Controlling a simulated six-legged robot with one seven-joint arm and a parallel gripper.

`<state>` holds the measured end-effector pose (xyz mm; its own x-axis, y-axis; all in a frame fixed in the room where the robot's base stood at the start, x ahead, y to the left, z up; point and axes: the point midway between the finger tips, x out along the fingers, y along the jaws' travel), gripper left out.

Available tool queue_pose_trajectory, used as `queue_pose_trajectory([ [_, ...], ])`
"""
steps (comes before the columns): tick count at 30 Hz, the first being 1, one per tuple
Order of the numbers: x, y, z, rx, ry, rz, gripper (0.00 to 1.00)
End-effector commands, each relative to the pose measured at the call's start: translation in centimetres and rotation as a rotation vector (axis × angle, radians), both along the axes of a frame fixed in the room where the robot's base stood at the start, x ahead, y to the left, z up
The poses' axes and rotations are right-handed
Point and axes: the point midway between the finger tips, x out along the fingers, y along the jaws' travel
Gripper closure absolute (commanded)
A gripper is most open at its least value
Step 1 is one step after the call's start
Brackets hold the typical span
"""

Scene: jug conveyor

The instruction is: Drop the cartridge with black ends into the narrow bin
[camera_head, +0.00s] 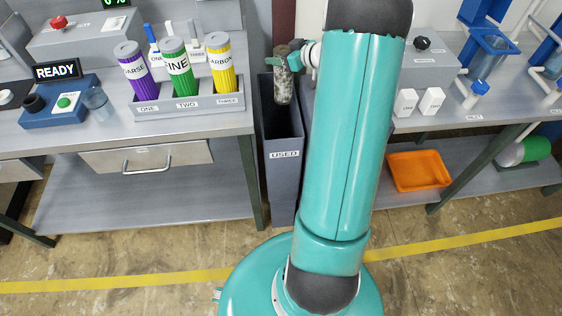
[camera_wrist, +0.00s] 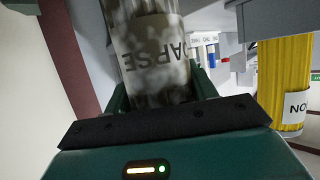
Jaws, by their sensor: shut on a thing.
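A grey, blotchy cartridge (camera_head: 283,85) with a dark upper end hangs roughly upright from my gripper (camera_head: 298,58). In the wrist view the cartridge (camera_wrist: 150,50) fills the space between the fingers of my gripper (camera_wrist: 160,92), and its label reads "OARSE", upside down. Its lower end is out of the wrist view. The narrow bin (camera_head: 284,178), tall, grey and labelled USED, stands below in the gap between two benches. In the head view the cartridge's lower part overlaps the bin's open top; I cannot tell whether it is below the rim.
Purple, green (camera_head: 179,70) and yellow cartridges stand in a labelled rack (camera_head: 190,106) on the left bench. Two white blocks (camera_head: 418,102) stand on the right bench. An orange tray (camera_head: 418,171) lies on its lower shelf. Bench edges flank the bin.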

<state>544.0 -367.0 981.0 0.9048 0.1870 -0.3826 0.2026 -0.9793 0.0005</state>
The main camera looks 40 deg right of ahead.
Motion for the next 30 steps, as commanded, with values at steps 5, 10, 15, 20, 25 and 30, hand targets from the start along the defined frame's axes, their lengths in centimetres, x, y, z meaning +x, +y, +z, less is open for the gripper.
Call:
queue_pose_trajectory([
  [5,0.1,0.1,-2.3,0.003,0.002,0.001,0.81],
  [10,0.2,0.2,-3.7,0.002,0.001,0.000,0.81],
  [15,0.3,0.3,-4.2,0.001,0.000,0.001,0.81],
  [20,0.2,0.3,-4.2,0.000,0.000,0.001,0.81],
  [25,0.2,0.3,-4.2,0.000,0.000,0.001,0.18],
  [30,0.2,0.3,-4.2,0.000,0.000,0.001,0.18],
])
